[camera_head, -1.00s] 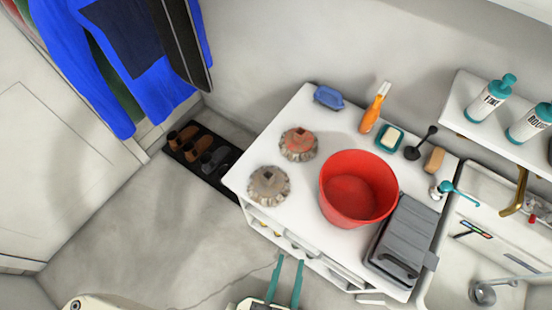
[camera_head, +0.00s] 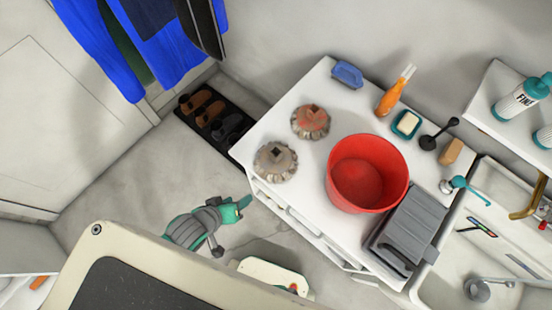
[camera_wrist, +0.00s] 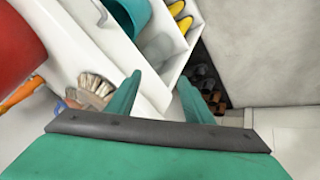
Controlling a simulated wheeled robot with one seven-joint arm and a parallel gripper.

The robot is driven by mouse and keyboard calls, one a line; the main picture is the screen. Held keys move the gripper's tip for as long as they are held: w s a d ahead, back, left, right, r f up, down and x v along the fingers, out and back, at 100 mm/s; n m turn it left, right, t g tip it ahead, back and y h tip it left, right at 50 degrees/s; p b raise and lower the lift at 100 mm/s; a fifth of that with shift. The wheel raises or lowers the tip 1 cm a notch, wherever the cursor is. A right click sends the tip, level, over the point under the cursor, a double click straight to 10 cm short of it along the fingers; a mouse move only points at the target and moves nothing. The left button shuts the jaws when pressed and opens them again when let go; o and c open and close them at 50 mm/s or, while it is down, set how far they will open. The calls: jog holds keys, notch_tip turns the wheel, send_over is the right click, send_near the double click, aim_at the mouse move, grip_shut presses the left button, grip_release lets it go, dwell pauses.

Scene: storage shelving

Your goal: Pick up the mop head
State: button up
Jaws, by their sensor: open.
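Two round mop heads lie on the white cabinet top in the head view. One is grey-beige (camera_head: 276,161), near the front left edge. The other has a reddish top (camera_head: 311,121) and lies behind it. In the wrist view a beige bristly mop head (camera_wrist: 94,88) shows left of the fingers, partly hidden. My gripper (camera_head: 241,206) is beyond the cabinet's left front edge, apart from both mop heads. Its teal fingers are spread in the wrist view (camera_wrist: 157,93), with nothing held between them.
A red bucket (camera_head: 367,174) and a grey box (camera_head: 408,228) stand right of the mop heads. Shoes sit on a black mat (camera_head: 222,120).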

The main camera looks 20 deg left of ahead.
jog(key=w+a+r+n+g, duration=0.2)
jog(key=w+a+r, duration=0.1)
jog(key=w, duration=0.4)
jog(key=w+d+r+n+g+y, duration=0.1)
jog(key=w+d+r+n+g, duration=0.15)
jog(key=w+d+r, duration=0.4)
jog(key=w+d+r+n+g, duration=0.2)
jog(key=w+d+r+n, duration=0.1)
jog(key=r, duration=0.6)
send_near(276, 152)
jog(key=shift+s+d+f+m, duration=0.15)
jog(key=shift+s+d+f, duration=0.05)
jog(key=shift+s, duration=0.25)
jog(key=shift+s+d+f+m, duration=0.1)
jog(key=shift+s+d+f, duration=0.15)
jog(key=shift+s, duration=0.2)
jog(key=shift+w+f, duration=0.1)
jog(key=shift+f, duration=2.5)
grip_shut()
